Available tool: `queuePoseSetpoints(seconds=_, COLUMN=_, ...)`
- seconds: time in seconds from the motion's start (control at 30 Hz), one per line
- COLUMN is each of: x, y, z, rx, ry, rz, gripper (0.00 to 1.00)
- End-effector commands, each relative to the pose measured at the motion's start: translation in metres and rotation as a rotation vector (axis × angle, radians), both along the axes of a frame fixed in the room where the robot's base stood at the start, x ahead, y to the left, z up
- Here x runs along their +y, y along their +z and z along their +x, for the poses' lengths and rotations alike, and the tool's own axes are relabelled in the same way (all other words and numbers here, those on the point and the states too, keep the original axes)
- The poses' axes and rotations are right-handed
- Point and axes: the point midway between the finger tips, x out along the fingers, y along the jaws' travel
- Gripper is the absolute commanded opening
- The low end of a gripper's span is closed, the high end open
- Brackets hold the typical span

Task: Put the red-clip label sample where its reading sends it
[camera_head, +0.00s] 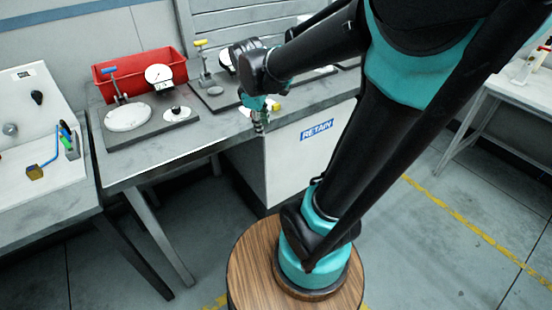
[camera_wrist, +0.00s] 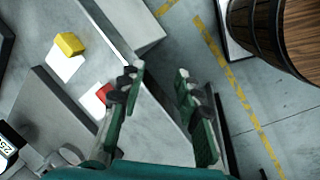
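In the wrist view a red clip (camera_wrist: 103,92) on a white label sample (camera_wrist: 91,103) lies on the grey bench top near its front edge. The left finger partly covers it. My gripper (camera_wrist: 158,75) is open, with nothing between its fingers; the red clip is outside the left finger. In the head view my gripper (camera_head: 259,129) points down at the bench's front edge, and I cannot make out the red clip there. A yellow clip (camera_wrist: 69,43) with a white label (camera_wrist: 62,66) lies farther off; its yellow also shows in the head view (camera_head: 275,106).
A white cabinet marked RETAIN (camera_head: 317,130) stands under the bench. A red bin (camera_head: 135,66) and dial-gauge stands (camera_head: 158,76) are at the bench's left and back. A white side table (camera_head: 48,172) holds small tools. A white table (camera_head: 505,88) is at right.

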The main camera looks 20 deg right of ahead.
Motion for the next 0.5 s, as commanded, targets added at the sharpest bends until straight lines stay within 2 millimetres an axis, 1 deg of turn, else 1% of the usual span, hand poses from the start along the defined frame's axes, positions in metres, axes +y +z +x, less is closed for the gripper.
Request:
queuePoseSetpoints(seconds=0.03, x=-0.009, y=-0.020, z=-0.019, rx=-0.042, ry=-0.144, rz=0.061, gripper=0.34)
queuePoseSetpoints(seconds=0.1, x=-0.016, y=-0.044, z=-0.040, rx=-0.098, ry=-0.341, rz=0.151, gripper=0.34)
queuePoseSetpoints(seconds=0.2, x=-0.022, y=-0.071, z=-0.068, rx=-0.161, ry=-0.588, rz=0.265, gripper=0.34)
queuePoseSetpoints(seconds=0.33, x=-0.026, y=-0.093, z=-0.093, rx=-0.210, ry=-0.813, rz=0.373, gripper=0.34)
queuePoseSetpoints(seconds=0.4, x=-0.026, y=-0.100, z=-0.101, rx=-0.224, ry=-0.884, rz=0.409, gripper=0.34)
queuePoseSetpoints(seconds=0.5, x=-0.026, y=-0.104, z=-0.105, rx=-0.233, ry=-0.932, rz=0.431, gripper=0.34)
